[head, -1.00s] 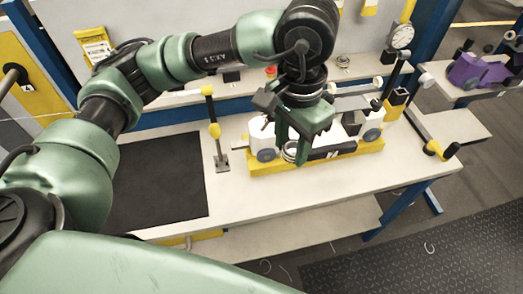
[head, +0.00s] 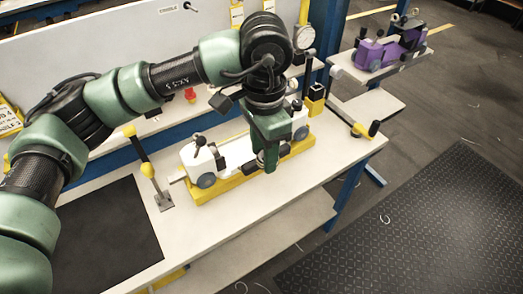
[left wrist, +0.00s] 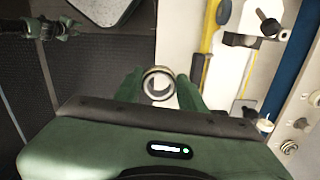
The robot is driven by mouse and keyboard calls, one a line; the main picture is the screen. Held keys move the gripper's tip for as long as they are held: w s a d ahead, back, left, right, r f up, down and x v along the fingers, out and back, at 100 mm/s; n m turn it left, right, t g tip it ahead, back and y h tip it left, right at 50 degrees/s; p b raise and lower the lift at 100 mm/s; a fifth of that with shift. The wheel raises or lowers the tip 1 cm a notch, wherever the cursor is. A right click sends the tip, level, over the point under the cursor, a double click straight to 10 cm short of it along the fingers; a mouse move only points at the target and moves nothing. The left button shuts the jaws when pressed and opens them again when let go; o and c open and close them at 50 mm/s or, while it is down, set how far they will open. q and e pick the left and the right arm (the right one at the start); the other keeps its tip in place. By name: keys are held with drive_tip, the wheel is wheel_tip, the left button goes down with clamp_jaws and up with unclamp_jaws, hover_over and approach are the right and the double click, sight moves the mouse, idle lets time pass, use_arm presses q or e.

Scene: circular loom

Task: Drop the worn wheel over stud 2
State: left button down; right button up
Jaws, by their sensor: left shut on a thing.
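My left gripper (head: 267,165) is shut on a grey metal ring, the worn wheel (left wrist: 158,84), which sits between the fingertips in the left wrist view. In the head view the fingers hide the wheel. The gripper hangs at the front side of the yellow-based fixture (head: 232,185), right of its middle. White blocks (head: 197,160) with grey-blue discs stand at the fixture's ends. I cannot make out stud 2. A small green and black arm part (left wrist: 45,28) at the upper left of the left wrist view may be my right arm; its jaws are too small to read.
A yellow-and-black post (head: 147,168) stands left of the fixture, beside a black mat (head: 100,240). A dial gauge (head: 304,38) and a yellow-black block (head: 316,98) are at the back right. The bench front (head: 240,215) is clear. A purple device (head: 385,50) sits farther right.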

use_arm(q)
drive_tip(key=s+a+r+n, duration=0.5)
drive_tip(key=a+r+n, duration=0.2)
drive_tip(key=r, duration=0.1)
drive_tip(key=w+d+r+n, duration=0.1)
drive_tip(key=w+d+n, duration=0.3)
drive_tip(key=w+d, duration=0.3)
drive_tip(key=d, duration=0.2)
drive_tip(key=shift+w+d+n, duration=0.3)
drive_tip(key=shift+d+n, duration=0.05)
drive_tip(key=shift+n, duration=0.05)
